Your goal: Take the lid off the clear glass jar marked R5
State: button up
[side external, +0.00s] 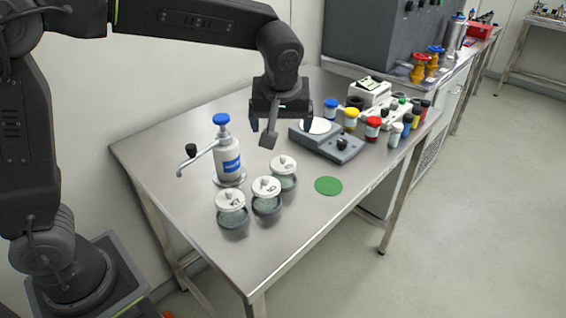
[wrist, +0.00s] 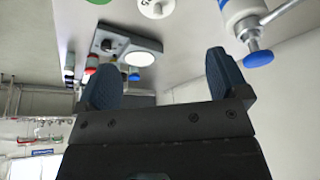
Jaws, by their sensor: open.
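Three clear glass jars with white lids stand near the table's front left in the side view: a left one (side external: 231,207), a middle one (side external: 266,194) and a back one (side external: 284,172). The marks on the lids are too small to read, so I cannot tell which is R5. All three lids sit on their jars. My gripper (side external: 268,130) is open and empty, above the table behind the jars. In the wrist view my gripper (wrist: 163,78) has its fingers wide apart, and one white lid (wrist: 157,8) is cut by the top edge.
A pump bottle with a blue top (side external: 228,158) stands left of the jars, its spout reaching left. A grey scale (side external: 326,140) and several coloured-cap bottles stand to the right. A green disc (side external: 328,186) lies right of the jars. The table's front right is clear.

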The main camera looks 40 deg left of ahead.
aim_at(283, 156)
jog(key=x, duration=1.4)
jog(key=shift+w, duration=0.2)
jog(key=shift+c, duration=0.4)
jog(key=c, duration=0.8)
jog(key=shift+c, duration=0.2)
